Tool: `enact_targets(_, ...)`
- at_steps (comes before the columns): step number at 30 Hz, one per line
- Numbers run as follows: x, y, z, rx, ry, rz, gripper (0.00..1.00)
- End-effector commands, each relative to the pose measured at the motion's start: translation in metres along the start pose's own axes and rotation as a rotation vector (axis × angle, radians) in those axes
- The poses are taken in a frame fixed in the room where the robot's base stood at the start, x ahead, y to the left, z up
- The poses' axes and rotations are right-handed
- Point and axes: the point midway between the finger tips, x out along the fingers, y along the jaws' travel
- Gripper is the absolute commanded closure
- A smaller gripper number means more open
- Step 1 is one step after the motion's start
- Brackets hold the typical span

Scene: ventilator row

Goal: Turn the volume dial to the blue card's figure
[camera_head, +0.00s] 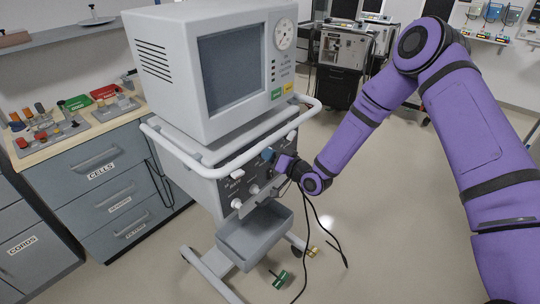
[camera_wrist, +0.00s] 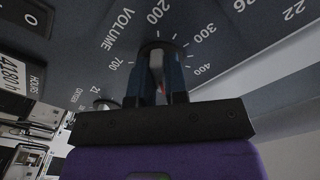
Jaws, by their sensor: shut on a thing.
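The ventilator (camera_head: 190,70) stands on a wheeled stand, its control panel (camera_head: 232,187) below the screen. My gripper (camera_head: 270,156) reaches the panel's right part. In the wrist view my gripper (camera_wrist: 157,62) has its two blue fingers on either side of the volume dial (camera_wrist: 156,58), shut on it. The word VOLUME and the figures 200, 300, 400 and 700 show around the dial. I cannot make out a blue card with a figure in either view.
White knobs (camera_head: 237,203) sit on the panel to the left. A grey bin (camera_head: 255,232) hangs below, and dark cables trail to the floor. A drawer cabinet (camera_head: 105,190) with a cluttered top is at left. Open floor (camera_head: 385,200) lies to the right.

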Motion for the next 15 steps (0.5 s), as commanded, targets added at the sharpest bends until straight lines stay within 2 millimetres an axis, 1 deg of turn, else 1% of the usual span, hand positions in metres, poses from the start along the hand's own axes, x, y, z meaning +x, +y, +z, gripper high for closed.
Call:
enact_targets(6, -0.0002, 0.0004, 0.0003, -0.154, -0.001, 0.000, 1.00)
enact_targets(9, -0.0003, 0.0007, 0.0004, -0.187, -0.001, 0.001, 1.00)
enact_targets(15, -0.0004, 0.0008, 0.0003, -0.192, -0.001, 0.001, 1.00)
